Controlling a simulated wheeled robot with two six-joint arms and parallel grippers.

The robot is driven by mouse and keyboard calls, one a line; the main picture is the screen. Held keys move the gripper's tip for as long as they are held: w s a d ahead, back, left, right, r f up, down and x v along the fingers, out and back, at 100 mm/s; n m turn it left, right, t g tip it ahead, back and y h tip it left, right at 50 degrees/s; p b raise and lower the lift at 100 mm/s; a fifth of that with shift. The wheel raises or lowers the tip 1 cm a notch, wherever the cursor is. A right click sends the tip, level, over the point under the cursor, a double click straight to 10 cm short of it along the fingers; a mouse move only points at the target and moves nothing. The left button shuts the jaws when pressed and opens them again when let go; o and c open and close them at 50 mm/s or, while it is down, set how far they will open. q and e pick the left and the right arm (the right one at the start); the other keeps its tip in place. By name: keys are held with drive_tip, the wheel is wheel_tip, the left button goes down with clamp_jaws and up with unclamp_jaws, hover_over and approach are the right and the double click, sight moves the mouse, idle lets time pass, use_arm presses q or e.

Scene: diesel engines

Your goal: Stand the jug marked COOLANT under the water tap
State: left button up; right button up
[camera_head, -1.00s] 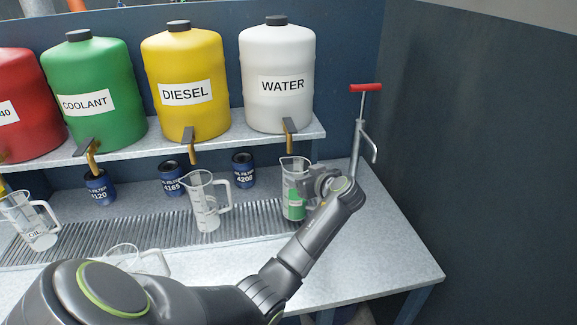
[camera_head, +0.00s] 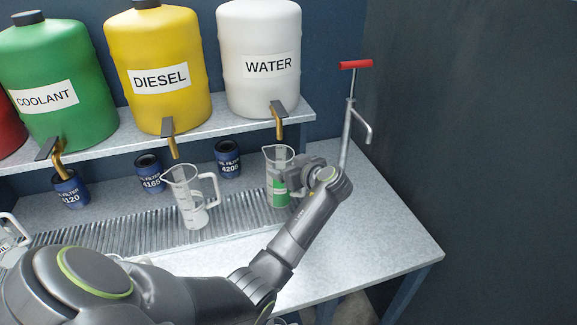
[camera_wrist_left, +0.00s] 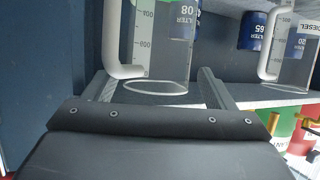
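A clear jug with a green marking or fill (camera_head: 277,185) stands upright near the right end of the ribbed drain strip. Its label is too small to read. The water tap (camera_head: 279,125) hangs just above its mouth. My left gripper (camera_head: 299,180) is at the jug's right side. In the left wrist view the same jug (camera_wrist_left: 160,50) shows with its handle (camera_wrist_left: 112,40), and my left gripper's fingers are spread wide with clear gaps beside it, so it looks open. My right gripper is out of view.
Another clear jug (camera_head: 188,205) stands under the diesel tap (camera_head: 170,143). A third jug (camera_head: 10,243) is at the left edge, partly hidden by my arm. Several blue oil filters (camera_head: 228,160) stand behind. A red-handled pump (camera_head: 348,115) rises at the right. The bench's right side is clear.

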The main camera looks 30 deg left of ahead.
use_arm(q)
drive_tip(key=shift+o, duration=0.9)
drive_tip(key=shift+d+r, duration=0.1)
drive_tip(key=shift+d, duration=0.1)
drive_tip(key=shift+a, duration=0.25)
drive_tip(key=b+v, duration=0.3)
drive_tip(key=v, duration=0.9)
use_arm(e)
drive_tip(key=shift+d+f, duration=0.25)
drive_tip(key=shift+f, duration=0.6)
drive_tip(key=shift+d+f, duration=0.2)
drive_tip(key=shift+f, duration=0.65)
use_arm(q)
drive_tip(key=shift+w, duration=0.1)
